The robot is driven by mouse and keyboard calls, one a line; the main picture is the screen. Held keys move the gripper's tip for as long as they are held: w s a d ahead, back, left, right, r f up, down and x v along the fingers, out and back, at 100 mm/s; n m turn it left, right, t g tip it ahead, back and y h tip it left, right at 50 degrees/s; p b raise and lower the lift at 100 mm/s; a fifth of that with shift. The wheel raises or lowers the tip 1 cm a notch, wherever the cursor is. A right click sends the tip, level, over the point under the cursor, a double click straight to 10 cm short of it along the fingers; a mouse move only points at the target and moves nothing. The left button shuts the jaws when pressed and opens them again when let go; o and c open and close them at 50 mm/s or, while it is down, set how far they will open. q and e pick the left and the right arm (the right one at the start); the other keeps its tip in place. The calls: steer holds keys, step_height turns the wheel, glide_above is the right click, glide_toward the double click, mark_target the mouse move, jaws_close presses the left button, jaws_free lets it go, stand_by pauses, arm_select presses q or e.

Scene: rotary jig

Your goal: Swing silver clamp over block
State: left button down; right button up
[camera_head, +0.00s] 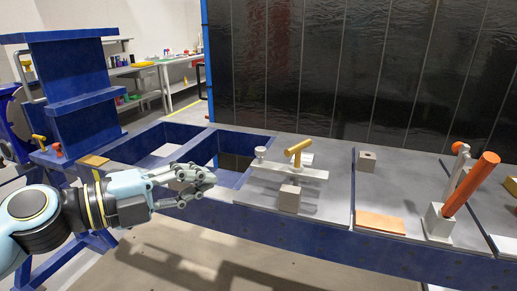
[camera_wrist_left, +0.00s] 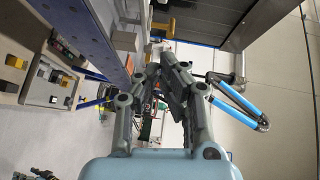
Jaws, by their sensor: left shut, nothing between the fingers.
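The silver clamp (camera_head: 268,168) is a flat light-grey bar with a yellow handle (camera_head: 299,147) on top and a round knob at its left end. It lies across the grey plate, right of my left gripper. A small grey-brown block (camera_head: 289,199) stands at the plate's front edge, just in front of the bar's middle; I cannot tell whether the bar overlaps it. My left gripper (camera_head: 212,180) is shut and empty, left of the clamp and apart from it. In the left wrist view the gripper (camera_wrist_left: 165,72) points toward the yellow handle (camera_wrist_left: 162,29) and the block (camera_wrist_left: 124,41).
A blue frame (camera_head: 235,180) with open bays lies behind and beside my left gripper. A dark panel (camera_head: 345,70) stands behind.

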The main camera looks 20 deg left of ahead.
arm_select(q)
steer(key=x, duration=0.4)
steer(key=w+a+x, duration=0.1)
steer(key=x, duration=0.3)
steer(key=a+p+x, duration=0.1)
steer(key=x, duration=0.3)
steer(key=shift+w+f, duration=0.2)
steer(key=shift+w, duration=0.4)
